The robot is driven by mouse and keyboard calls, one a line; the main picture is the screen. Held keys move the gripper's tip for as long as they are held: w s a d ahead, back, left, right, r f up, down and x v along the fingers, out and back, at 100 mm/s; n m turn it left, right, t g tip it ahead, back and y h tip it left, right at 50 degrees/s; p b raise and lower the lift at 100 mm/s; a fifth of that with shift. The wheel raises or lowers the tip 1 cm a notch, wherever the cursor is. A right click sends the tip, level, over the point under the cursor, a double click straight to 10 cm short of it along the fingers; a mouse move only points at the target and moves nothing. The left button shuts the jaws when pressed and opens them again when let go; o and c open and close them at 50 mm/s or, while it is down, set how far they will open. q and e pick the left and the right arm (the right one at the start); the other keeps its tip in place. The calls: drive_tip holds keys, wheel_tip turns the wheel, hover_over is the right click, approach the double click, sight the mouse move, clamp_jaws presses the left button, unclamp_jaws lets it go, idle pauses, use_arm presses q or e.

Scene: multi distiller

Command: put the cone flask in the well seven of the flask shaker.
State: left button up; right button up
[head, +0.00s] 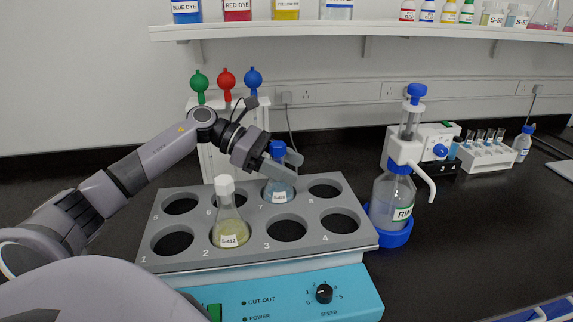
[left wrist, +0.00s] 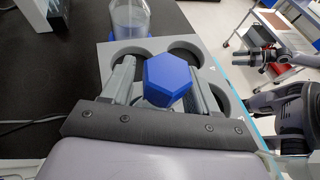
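The cone flask with a blue cap (head: 279,188) and blue liquid stands upright in well seven, back row of the grey flask shaker (head: 258,244). In the left wrist view its hexagonal blue cap (left wrist: 167,79) sits between my left gripper's fingers and hides the neck. My left gripper (head: 275,162) is around the flask's top; its fingers (left wrist: 160,72) stand wide, with small gaps beside the cap. A white-capped flask (head: 231,222) with yellowish liquid stands in well two. My right gripper (left wrist: 255,60) shows far off in the left wrist view, empty, with its fingers apart.
The other wells are empty. A bottle with a dispenser pump (head: 390,196) stands right of the shaker. Behind the shaker is a white stand with green, red and blue bulbs (head: 227,80). A tube rack (head: 487,155) is farther right.

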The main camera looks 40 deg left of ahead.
use_arm(q)
drive_tip(key=shift+r, duration=0.15)
drive_tip(key=b+v, duration=0.3)
drive_tip(key=v, duration=0.9)
drive_tip(key=shift+b, duration=0.4)
